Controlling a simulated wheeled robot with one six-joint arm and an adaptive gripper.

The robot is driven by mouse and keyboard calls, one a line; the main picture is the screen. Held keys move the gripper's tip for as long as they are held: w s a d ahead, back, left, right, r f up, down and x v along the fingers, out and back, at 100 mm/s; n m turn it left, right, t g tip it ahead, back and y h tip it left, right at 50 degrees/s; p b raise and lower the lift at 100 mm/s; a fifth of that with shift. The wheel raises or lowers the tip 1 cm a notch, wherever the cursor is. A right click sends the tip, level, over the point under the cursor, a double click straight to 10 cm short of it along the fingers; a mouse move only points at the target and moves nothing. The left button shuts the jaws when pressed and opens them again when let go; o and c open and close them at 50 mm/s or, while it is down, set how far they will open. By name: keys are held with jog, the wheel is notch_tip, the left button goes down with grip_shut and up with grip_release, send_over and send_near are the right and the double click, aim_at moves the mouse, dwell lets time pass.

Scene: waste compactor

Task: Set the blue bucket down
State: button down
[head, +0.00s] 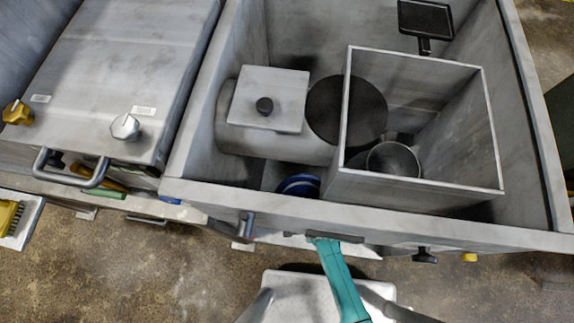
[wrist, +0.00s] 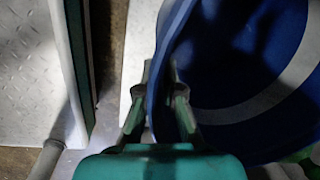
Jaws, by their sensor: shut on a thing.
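The blue bucket (wrist: 230,80) fills the right of the wrist view, its open inside dark blue with a pale curved band. My gripper (wrist: 160,80) is shut on its rim, one finger on each side of the wall. The bucket's base and what lies under it are hidden. In the head view, a blue round thing with a pale stripe (head: 298,185) shows low behind the front wall of the large grey bin. I cannot tell whether it is the same bucket. My gripper's fingertips cannot be made out in the head view.
The large grey bin (head: 410,219) holds an open square chute (head: 425,72), a lidded cylinder (head: 268,100) and a dark disc (head: 346,109). A grey cabinet (head: 120,75) stands at left. Concrete floor (head: 130,270) is open in front. Pale diamond plate (wrist: 35,70) lies left in the wrist view.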

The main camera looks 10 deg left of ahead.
jog(key=a, duration=0.9)
notch_tip(320, 180, down, 7)
jog(key=shift+w, duration=0.15)
dwell(0.5)
jog(key=shift+f, duration=0.1)
jog(key=c, duration=1.3)
grip_release()
jog(key=r, duration=0.4)
jog(key=d+r, duration=0.1)
jog(key=r, duration=0.3)
jog(key=s+r, duration=0.1)
jog(key=r, duration=0.3)
jog(key=shift+s+d, duration=0.1)
jog(key=shift+d, duration=0.2)
